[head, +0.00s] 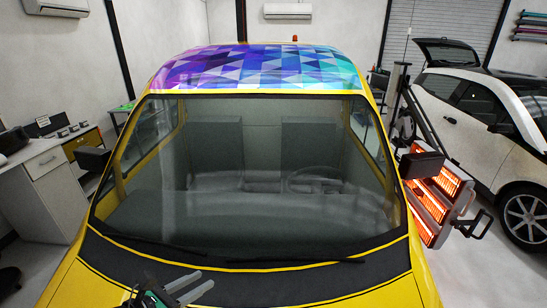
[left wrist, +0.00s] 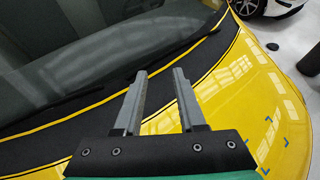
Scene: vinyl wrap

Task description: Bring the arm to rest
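My left gripper (head: 195,281) is at the bottom of the head view, over the yellow hood of the car. In the left wrist view its two grey fingers (left wrist: 159,74) stand apart with nothing between them. Below them in that view are the black band at the windshield base and the yellow hood (left wrist: 245,100). I cannot tell the exact height of the fingers above the surface. My right gripper is not in view.
The yellow car (head: 75,285) fills the middle, with a patterned purple and blue wrap (head: 260,68) on its roof. A glowing heat lamp (head: 432,205) stands close at its right. A desk (head: 50,175) is at the left, a white car (head: 475,110) at the right.

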